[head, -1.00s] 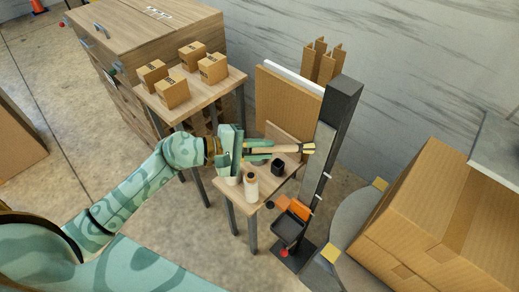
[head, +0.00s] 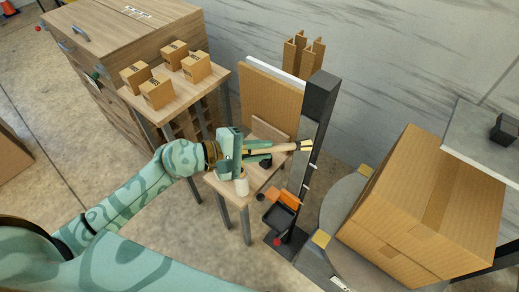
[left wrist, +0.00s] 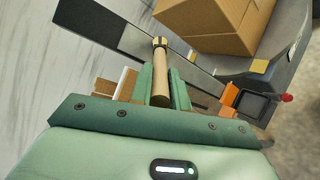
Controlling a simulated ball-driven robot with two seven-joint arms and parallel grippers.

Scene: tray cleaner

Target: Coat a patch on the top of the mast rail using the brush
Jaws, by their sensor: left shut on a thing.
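The brush (head: 275,150) has a pale wooden handle and a dark band near its bristle end. My left gripper (head: 262,152) is shut on its handle and holds it roughly level above the small table. The bristle end points right and overlaps the mast rail (head: 320,98) in the head view; I cannot tell whether it touches. In the left wrist view the brush (left wrist: 161,85) stands out from between the fingers (left wrist: 161,92). Its tip lies across the edge of the rail's grey face (left wrist: 118,25). My right gripper is not in view.
The small table (head: 217,184) carries a white bottle (head: 242,186) and a dark cup (head: 266,162). A large carton (head: 415,205) stands at right, small boxes (head: 157,91) on a table at left.

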